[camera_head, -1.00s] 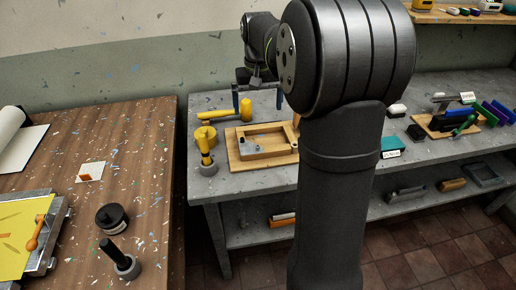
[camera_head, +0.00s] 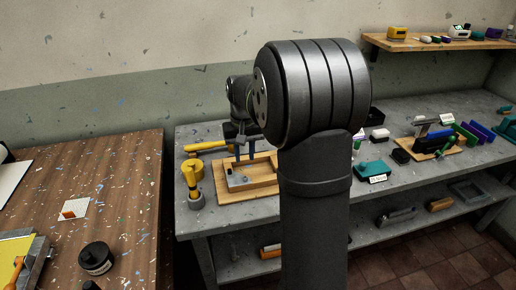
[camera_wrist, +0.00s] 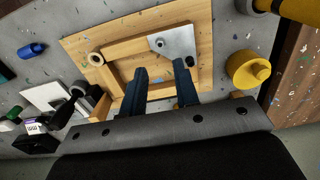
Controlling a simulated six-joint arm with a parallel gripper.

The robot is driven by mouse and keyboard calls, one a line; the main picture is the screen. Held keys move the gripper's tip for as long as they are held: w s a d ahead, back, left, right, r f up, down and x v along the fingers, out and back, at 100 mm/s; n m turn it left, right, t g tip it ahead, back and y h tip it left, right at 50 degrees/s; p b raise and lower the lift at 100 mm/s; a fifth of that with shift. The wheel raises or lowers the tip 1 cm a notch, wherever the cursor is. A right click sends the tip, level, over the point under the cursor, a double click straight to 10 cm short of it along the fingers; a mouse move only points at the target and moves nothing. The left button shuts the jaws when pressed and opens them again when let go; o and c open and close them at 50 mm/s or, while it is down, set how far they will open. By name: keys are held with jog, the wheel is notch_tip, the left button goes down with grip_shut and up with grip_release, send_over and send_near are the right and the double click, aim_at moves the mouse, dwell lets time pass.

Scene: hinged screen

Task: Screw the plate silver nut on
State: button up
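A grey metal plate (camera_wrist: 181,42) lies on one corner of a light wooden frame (camera_wrist: 124,47), which rests on a wooden board (camera_wrist: 82,38). A small dark round part (camera_wrist: 160,43), a stud or nut, shows on the plate; I cannot tell which. In the head view the plate (camera_head: 237,183) is at the left end of the frame. My gripper (camera_wrist: 163,88) is open, with its two blue fingers apart and nothing between them. It hangs above the frame, and the fingertips also show in the head view (camera_head: 244,157). I cannot single out a loose silver nut.
A yellow cylinder (camera_wrist: 248,72) stands beside the board, and a yellow mallet (camera_head: 205,146) lies behind it. A yellow-handled tool (camera_head: 191,180) stands at the bench's left edge. A blue cylinder (camera_wrist: 32,50) and a teal box (camera_head: 371,170) are on the other side.

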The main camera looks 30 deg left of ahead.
notch_tip(320, 180, down, 8)
jog(key=shift+f, duration=0.1)
jog(key=shift+c, duration=0.5)
grip_shut()
jog(key=m, duration=0.3)
jog(key=shift+m, duration=0.3)
jog(key=m, duration=0.3)
jog(key=shift+m, duration=0.3)
jog(key=m, duration=0.3)
jog(key=shift+m, duration=0.3)
jog(key=m, duration=1.4)
jog(key=shift+m, duration=0.3)
jog(key=m, duration=0.3)
jog(key=shift+m, duration=0.3)
jog(key=m, duration=0.4)
jog(key=shift+r, duration=0.2)
jog(key=shift+o, duration=0.3)
grip_release()
